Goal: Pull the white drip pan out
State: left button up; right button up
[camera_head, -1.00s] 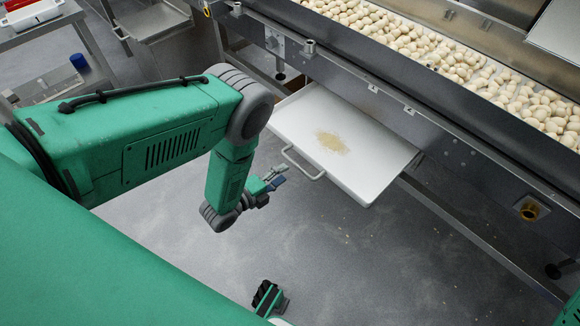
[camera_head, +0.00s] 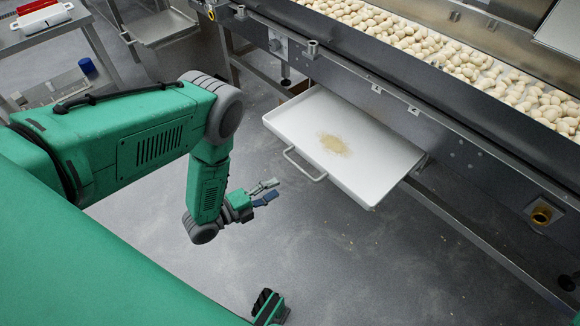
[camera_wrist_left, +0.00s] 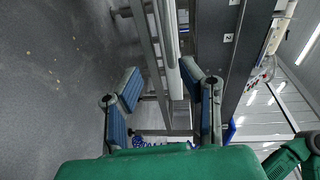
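The white drip pan (camera_head: 300,125) sticks out from under the steel machine, with a patch of tan crumbs on it. Its bar handle (camera_head: 305,166) is on the front edge, facing my left arm. My left gripper (camera_head: 266,191) is open and empty, below and left of the handle in the head view, and apart from it. In the left wrist view the two fingers of the left gripper (camera_wrist_left: 158,88) are spread wide with nothing between them. A pale strip beyond them may be the pan's edge; I cannot tell for sure.
The conveyor machine (camera_head: 400,100) runs above the pan, carrying pale filled pasta (camera_head: 420,45). A steel table (camera_head: 40,35) stands at the far left. The grey floor in front of the pan is free.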

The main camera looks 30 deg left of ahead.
aim_at(298, 165)
pick_arm(q)
jog(key=a+f+m+h+b, duration=0.3)
jog(key=a+m+h+b, duration=0.2)
jog(key=a+h, duration=0.1)
jog(key=b+x, duration=0.2)
jog(key=x, duration=0.4)
jog(key=b+x, duration=0.1)
jog(key=x, duration=0.6)
jog(key=shift+w+a+r+b, duration=0.15)
jog(key=shift+w+a+b, duration=0.1)
jog(key=shift+b, duration=0.1)
jog(key=shift+w+d+r, duration=0.15)
jog(key=shift+w+d, duration=0.1)
jog(key=shift+d, duration=0.15)
pick_arm(e)
notch_tip(298, 165, down, 10)
jog(key=shift+a+f, duration=0.2)
pick_arm(q)
jog(key=shift+c, duration=0.3)
jog(key=shift+a, duration=0.1)
grip_shut()
pick_arm(e)
jog(key=shift+a, duration=0.1)
